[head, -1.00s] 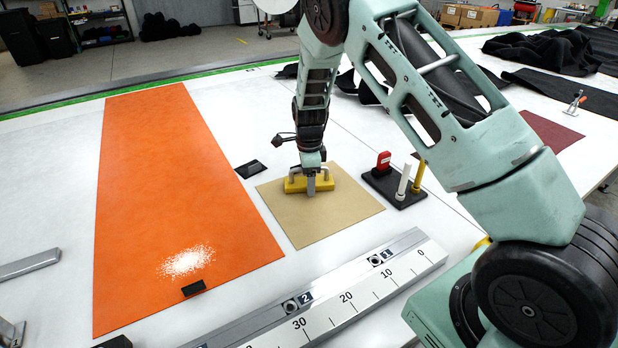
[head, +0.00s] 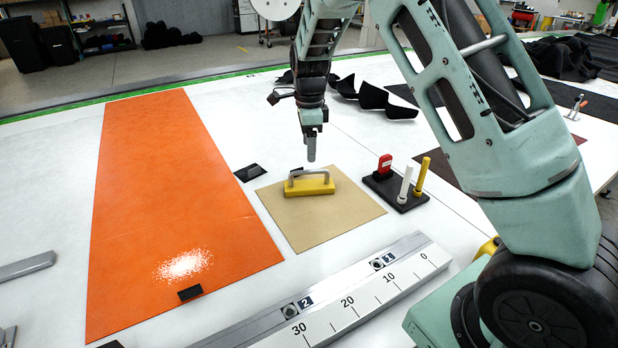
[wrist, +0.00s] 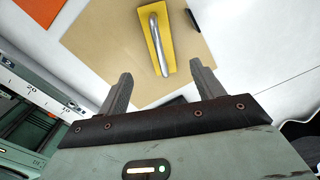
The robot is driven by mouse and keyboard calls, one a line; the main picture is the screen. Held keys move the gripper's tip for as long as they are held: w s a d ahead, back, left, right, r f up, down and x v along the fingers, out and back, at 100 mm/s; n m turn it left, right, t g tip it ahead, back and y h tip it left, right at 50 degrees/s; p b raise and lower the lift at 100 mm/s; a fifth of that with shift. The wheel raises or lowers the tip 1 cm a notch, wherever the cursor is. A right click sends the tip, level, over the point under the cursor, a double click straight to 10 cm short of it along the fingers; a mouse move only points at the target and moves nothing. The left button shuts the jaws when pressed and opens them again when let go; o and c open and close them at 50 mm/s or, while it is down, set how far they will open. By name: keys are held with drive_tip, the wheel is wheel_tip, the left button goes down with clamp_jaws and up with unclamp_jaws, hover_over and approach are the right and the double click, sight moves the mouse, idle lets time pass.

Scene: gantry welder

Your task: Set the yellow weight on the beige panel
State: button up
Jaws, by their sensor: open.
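The yellow weight (head: 309,188), a flat block with a grey bar handle, rests on the beige panel (head: 325,228), towards its back edge. In the wrist view the yellow weight (wrist: 152,44) lies wholly on the beige panel (wrist: 112,48), beyond my fingertips. My gripper (head: 311,158) is above the weight and apart from its handle. The wrist view shows my gripper (wrist: 160,82) with its two fingers spread and nothing between them.
An orange panel (head: 175,200) lies to the left. A black holder (head: 390,193) with red, white and yellow upright items stands right of the beige panel. A long ruler bar (head: 345,295) runs along the front. A small black item (head: 250,172) lies behind left.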

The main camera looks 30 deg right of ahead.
drive_tip(key=s+a+r+n+y, duration=0.1)
drive_tip(key=s+a+r+n, duration=0.2)
drive_tip(key=s+a+n, duration=0.6)
drive_tip(key=s+a+r+n+y, duration=0.1)
drive_tip(key=s+a+r+n, duration=0.2)
drive_tip(key=s+a+n, duration=0.75)
drive_tip(key=s+n, duration=0.4)
drive_tip(key=s, duration=0.3)
drive_tip(key=s+a+n+h, duration=0.1)
drive_tip(key=s+a+n, duration=0.1)
drive_tip(key=s+n, duration=0.5)
drive_tip(key=s, duration=0.3)
drive_tip(key=shift+s, duration=0.25)
